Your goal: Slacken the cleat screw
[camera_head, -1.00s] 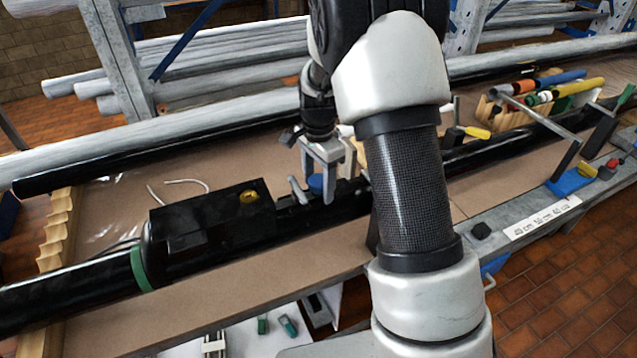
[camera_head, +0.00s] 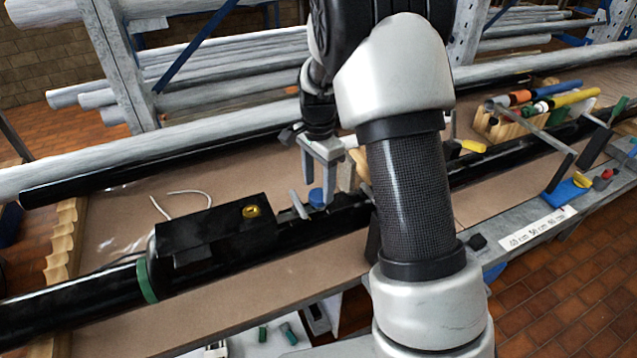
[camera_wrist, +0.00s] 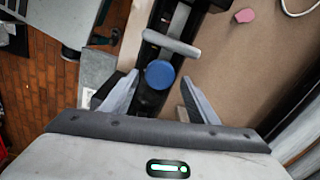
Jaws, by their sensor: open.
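A round blue knob (camera_head: 316,196), which looks like the cleat screw's head, sits on the black mast next to a short grey bar (camera_head: 298,204), apparently the cleat. In the wrist view the blue knob (camera_wrist: 160,74) lies between the fingertips, with the grey bar (camera_wrist: 172,42) just beyond it. My gripper (camera_head: 318,180) points down over the knob, open and empty. In the wrist view my gripper's fingers (camera_wrist: 160,80) stand apart on either side of the knob, with gaps showing. Whether the tips reach down to the knob's height I cannot tell.
A black box with a brass-yellow fitting (camera_head: 251,211) is on the mast left of the knob. A green band (camera_head: 147,281) circles the mast. Coloured-handled tools (camera_head: 545,98) stand in a wooden rack at the right.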

